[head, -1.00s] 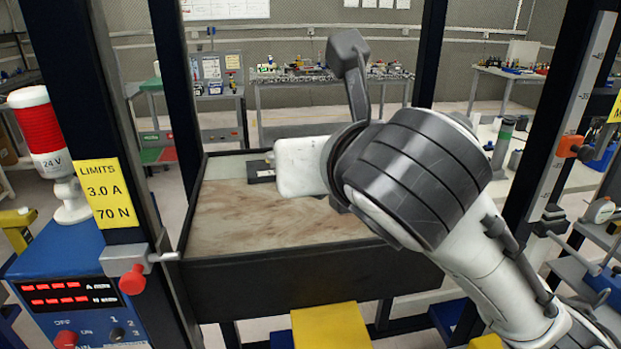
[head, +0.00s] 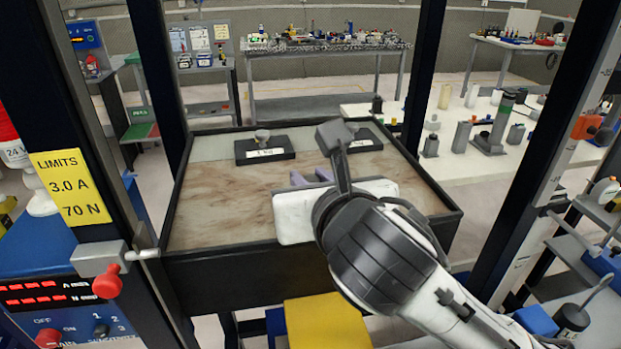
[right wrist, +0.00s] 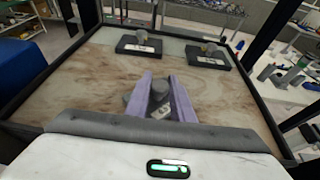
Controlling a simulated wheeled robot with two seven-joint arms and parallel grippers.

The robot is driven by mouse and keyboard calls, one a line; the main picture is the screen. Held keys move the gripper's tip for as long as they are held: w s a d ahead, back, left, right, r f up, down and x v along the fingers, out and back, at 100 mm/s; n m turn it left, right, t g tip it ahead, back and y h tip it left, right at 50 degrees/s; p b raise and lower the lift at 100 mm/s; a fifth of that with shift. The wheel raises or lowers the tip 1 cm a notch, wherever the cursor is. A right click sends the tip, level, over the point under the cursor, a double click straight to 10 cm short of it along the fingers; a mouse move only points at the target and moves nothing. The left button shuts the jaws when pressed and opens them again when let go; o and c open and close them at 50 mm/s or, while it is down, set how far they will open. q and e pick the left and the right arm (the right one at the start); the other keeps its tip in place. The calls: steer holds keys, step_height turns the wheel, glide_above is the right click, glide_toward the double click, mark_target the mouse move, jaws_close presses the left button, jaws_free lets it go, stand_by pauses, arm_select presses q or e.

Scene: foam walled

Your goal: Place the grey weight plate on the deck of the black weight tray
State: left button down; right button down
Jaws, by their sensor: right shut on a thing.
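The black weight tray (head: 225,262) has dark walls around a brown, stained deck (head: 215,210). My right gripper (head: 312,177) is over the deck, pointing away from me, with its pale purple fingers extended. In the right wrist view the right gripper (right wrist: 160,95) is shut on the grey weight plate (right wrist: 138,98), which has a round knob and a white label. The plate is mostly hidden by the fingers, and in the head view it is hidden behind the hand. I cannot tell whether it touches the deck. My left gripper is not in view.
Two black labelled blocks sit at the tray's far side, one at left (head: 265,150) with a knob and one at right (head: 368,140). Dark posts stand at both sides. The deck's left part is clear. A yellow block (head: 328,322) lies below the front wall.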

steer(key=c, duration=2)
jaws_free()
steer(key=shift+f, duration=0.25)
steer(key=o, duration=0.5)
steer(key=shift+c, duration=0.2)
steer(key=shift+r, duration=0.15)
